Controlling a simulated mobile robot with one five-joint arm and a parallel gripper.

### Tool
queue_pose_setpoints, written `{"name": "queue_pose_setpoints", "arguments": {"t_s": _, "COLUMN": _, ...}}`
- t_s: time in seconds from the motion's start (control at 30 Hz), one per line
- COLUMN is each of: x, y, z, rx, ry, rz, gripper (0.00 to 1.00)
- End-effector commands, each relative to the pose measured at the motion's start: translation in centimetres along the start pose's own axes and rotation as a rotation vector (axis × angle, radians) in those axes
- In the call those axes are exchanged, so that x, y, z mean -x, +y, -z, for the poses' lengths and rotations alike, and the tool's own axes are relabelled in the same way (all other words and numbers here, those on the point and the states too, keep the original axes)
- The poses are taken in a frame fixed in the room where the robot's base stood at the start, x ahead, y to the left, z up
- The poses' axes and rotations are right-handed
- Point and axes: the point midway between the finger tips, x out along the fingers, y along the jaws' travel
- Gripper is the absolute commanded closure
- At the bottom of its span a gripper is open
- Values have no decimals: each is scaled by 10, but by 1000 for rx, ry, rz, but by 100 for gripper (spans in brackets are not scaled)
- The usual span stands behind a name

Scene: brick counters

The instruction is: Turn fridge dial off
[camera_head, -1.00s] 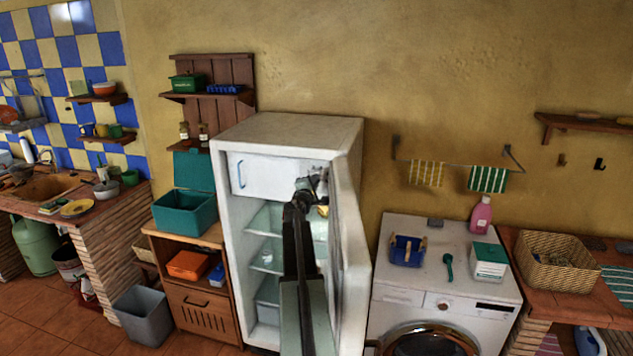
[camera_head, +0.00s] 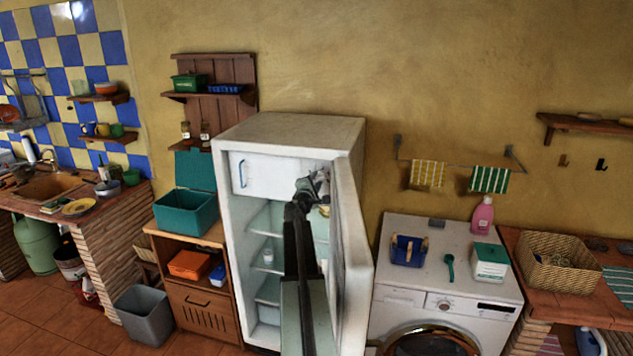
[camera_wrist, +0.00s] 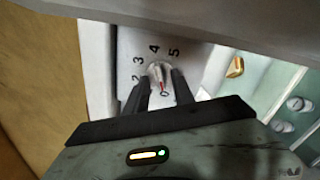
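The white fridge (camera_head: 285,132) stands in the middle of the head view with its door (camera_head: 350,255) open to the right. My gripper (camera_head: 318,182) reaches inside, near the top right. In the wrist view the dial (camera_wrist: 157,74) is a small pale knob with a red pointer on a white panel with printed numbers. The pointer is directed down toward the 0. The two dark fingers of my gripper (camera_wrist: 160,84) are apart, one on each side of the knob. I cannot tell whether they touch it. The dial is not distinguishable in the head view.
The open door is close to the right of my arm. A white freezer compartment (camera_head: 265,177) and shelves (camera_head: 268,220) are to its left. A washing machine (camera_head: 445,270) stands right of the fridge, and a wooden cabinet (camera_head: 205,300) stands left.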

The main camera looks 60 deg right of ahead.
Motion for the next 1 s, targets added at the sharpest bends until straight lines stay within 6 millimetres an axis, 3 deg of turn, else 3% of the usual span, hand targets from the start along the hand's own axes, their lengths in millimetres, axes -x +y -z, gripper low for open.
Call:
{"name": "queue_pose_setpoints", "arguments": {"t_s": 0.17, "x": 8, "y": 0, "z": -1, "rx": 0, "ry": -1, "rz": 0, "gripper": 70}}
{"name": "queue_pose_setpoints", "arguments": {"t_s": 0.57, "x": 76, "y": 0, "z": 1, "rx": -1, "ry": 1, "rz": 0, "gripper": 70}}
{"name": "queue_pose_setpoints", "arguments": {"t_s": 1.0, "x": 77, "y": 0, "z": 2, "rx": -1, "ry": 0, "rz": 0, "gripper": 70}}
